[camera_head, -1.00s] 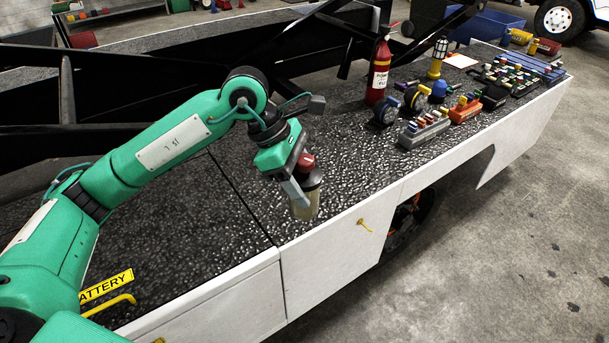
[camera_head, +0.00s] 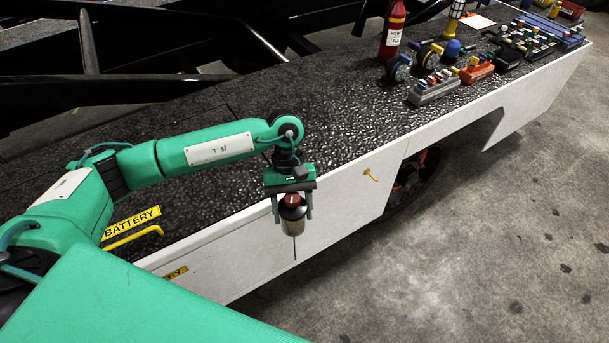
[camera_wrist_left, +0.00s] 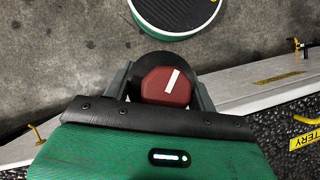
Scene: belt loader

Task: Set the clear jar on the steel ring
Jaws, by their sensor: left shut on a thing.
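My left gripper (camera_head: 292,217) is shut on the clear jar (camera_head: 293,227), one finger on each side. The jar hangs roughly upright in front of the white side panel, just off the deck's near edge. It has a dark upper part and a red top; its lower part is hard to make out. In the left wrist view, its red top with a white stripe (camera_wrist_left: 166,86) and dark rim show between the fingers (camera_wrist_left: 160,100). I cannot see a steel ring in these frames. My right gripper is not in view.
The black textured deck (camera_head: 240,110) is clear at the left and middle. A red fire extinguisher (camera_head: 392,35), a grey block with coloured parts (camera_head: 434,92) and an orange block (camera_head: 477,72) stand at the right.

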